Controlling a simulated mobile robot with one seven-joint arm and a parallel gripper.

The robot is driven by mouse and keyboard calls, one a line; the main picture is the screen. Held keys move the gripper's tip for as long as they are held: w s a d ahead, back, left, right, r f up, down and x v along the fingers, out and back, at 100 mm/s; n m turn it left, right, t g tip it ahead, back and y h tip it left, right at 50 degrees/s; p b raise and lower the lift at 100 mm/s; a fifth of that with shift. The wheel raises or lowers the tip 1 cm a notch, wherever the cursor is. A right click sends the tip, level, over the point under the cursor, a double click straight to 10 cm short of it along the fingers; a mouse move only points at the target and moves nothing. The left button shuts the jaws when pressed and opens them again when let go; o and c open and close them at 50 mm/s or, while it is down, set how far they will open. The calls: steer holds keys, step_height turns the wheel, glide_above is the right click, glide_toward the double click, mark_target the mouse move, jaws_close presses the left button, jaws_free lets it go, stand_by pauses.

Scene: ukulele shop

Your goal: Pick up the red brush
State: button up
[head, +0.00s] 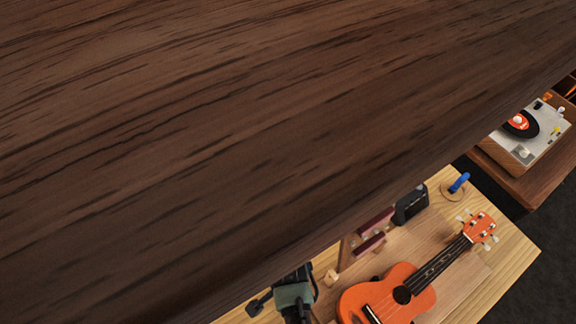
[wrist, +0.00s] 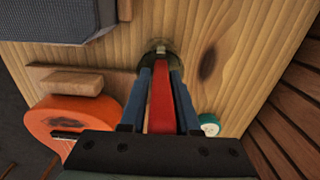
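The red brush (wrist: 160,100) shows in the wrist view as a long red bar between the two blue fingers of my gripper (wrist: 160,72). The fingers lie close along both its sides, and the gripper looks shut on it. A dark rounded piece with a small pale metal bit sits at the far end, by the fingertips. The near end of the brush is hidden by the dark gripper body. In the head view my gripper's dark body shows at the bottom centre, its fingertips cut off, and I cannot make out the brush there.
A dark wooden surface (head: 200,130) fills most of the head view. Beyond it, a light wooden table (head: 500,268) bears an orange ukulele (head: 400,292). A turntable (head: 527,130) stands farther right. In the wrist view, a teal-and-white round object (wrist: 209,125) lies near the right finger.

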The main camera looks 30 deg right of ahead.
steer(key=shift+c, duration=0.3)
jaws_close()
